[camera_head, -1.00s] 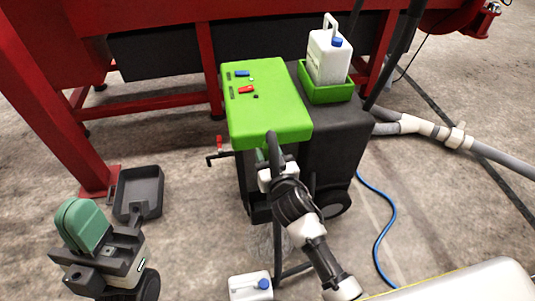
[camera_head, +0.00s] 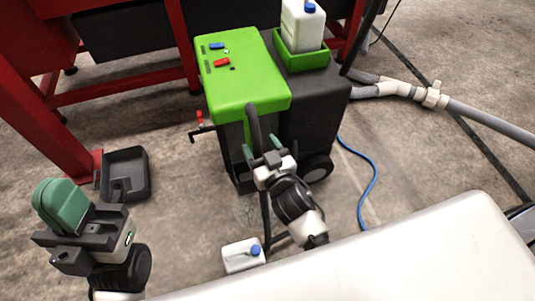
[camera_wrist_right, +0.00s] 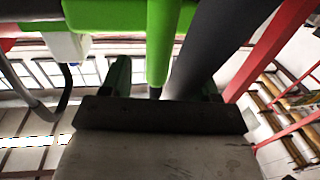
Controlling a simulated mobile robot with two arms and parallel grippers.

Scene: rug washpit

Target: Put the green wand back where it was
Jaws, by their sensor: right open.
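A green upright cylinder (camera_wrist_right: 161,45), which looks like the green wand, stands between the fingers of my right gripper in the right wrist view. A thick dark hose (camera_head: 254,124) curves down from the lid's front edge to the gripper. The hose also passes close by in the wrist view (camera_wrist_right: 217,48). My left gripper (camera_head: 62,204) is at the far left, its green fingers together and empty.
A white jug (camera_head: 303,27) sits in a green tray on the machine. Another white jug (camera_head: 242,256) stands on the floor near my right arm. A dark tray (camera_head: 125,175) lies left of the machine. A blue hose (camera_head: 369,190) and grey pipe (camera_head: 470,122) run right.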

